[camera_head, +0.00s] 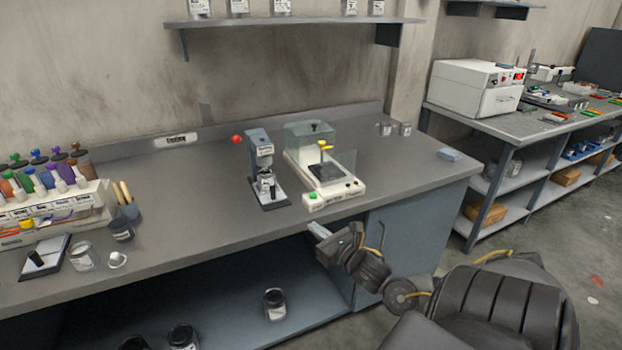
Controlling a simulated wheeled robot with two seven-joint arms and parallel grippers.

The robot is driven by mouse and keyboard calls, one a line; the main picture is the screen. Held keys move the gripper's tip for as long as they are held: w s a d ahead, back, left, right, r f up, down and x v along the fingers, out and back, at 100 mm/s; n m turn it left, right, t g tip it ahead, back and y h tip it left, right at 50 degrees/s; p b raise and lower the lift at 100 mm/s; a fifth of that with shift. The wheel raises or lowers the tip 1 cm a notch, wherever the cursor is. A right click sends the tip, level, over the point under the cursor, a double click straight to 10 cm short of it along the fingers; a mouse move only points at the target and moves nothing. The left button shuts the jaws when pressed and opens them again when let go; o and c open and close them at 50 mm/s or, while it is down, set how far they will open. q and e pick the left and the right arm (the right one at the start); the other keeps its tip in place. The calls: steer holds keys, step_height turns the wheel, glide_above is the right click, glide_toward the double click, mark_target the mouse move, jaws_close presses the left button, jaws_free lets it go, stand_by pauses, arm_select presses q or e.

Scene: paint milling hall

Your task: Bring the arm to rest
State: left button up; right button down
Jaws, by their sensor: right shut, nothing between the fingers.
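My right arm (372,270) comes in from the lower right, in front of the bench. Its gripper (318,229) is shut and empty at the bench's front edge, just in front of the white balance-like device (330,203). I cannot tell whether it touches the edge. My left gripper does not show.
The grey bench (215,225) carries a small press-like stand (268,170) with a red knob, metal cups (404,129) and a blue block (450,154). At the left are a bottle rack (62,210) and jars (83,256). A blue cabinet (405,225) stands beneath. The bench top's middle is clear.

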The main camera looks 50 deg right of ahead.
stand_by(0.3)
steer(key=s+d+f+m+g+h, duration=0.15)
steer(key=d+f+m, duration=0.25)
steer(key=f+m, duration=0.4)
steer(key=s+d+f+m+g, duration=0.1)
steer(key=d+f+m+g, duration=0.2)
steer(key=f+m, duration=0.55)
steer(key=s+f+m+g, duration=0.35)
steer(key=s+f, duration=0.35)
steer(key=f, duration=0.5)
steer(key=s+f+m+g, duration=0.2)
steer(key=s+f+m, duration=0.45)
steer(key=f, duration=0.65)
steer(key=s+a+f+m+g+y, duration=0.1)
steer(key=s+a+f+m+g, duration=0.1)
steer(key=s+a+f, duration=0.5)
steer(key=s+a+f+m+g+y, duration=0.15)
steer(key=s+f, duration=0.25)
steer(key=s, duration=0.4)
steer(key=s+a+f+m+g, duration=0.1)
steer(key=s+a, duration=0.3)
steer(key=a, duration=0.6)
steer(key=s+a+f+m+g+y, duration=0.1)
steer(key=s+a+f, duration=0.3)
steer(key=a, duration=0.6)
steer(key=shift+s+f+g+y, duration=0.15)
steer(key=shift+s+g+y, duration=0.15)
steer(key=shift+s+g, duration=0.4)
